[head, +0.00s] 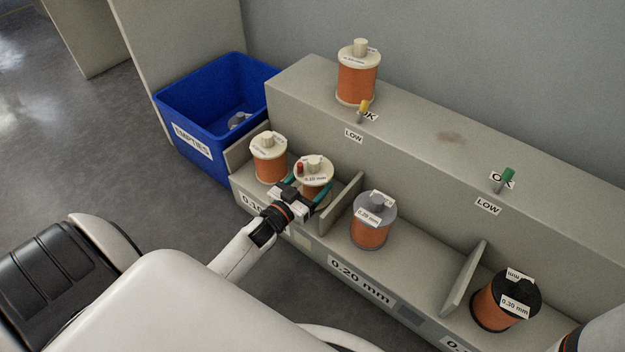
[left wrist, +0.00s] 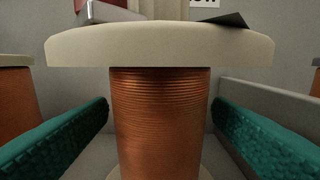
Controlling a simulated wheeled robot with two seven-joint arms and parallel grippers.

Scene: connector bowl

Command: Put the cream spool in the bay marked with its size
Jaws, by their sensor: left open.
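A cream spool (head: 313,172) wound with copper wire stands upright in the left bay; its small label seems to read 0.20 mm. My left gripper (head: 307,199) is open, with one teal finger on each side of this spool. In the left wrist view the spool's winding (left wrist: 160,120) stands between the fingers, with gaps on both sides. Another cream spool (head: 269,160) stands beside it on the left. A third cream spool (head: 357,75) stands on the upper ledge. The middle bay's front is marked 0.20 mm (head: 361,280); the left bay's mark is partly hidden. My right gripper is out of view.
A grey spool (head: 371,220) stands in the middle bay and a black spool (head: 505,300) in the right bay. Dividers (head: 464,280) separate the bays. Yellow (head: 363,108) and green (head: 506,178) levers stick out by OK/LOW labels. A blue empties bin (head: 215,100) stands left.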

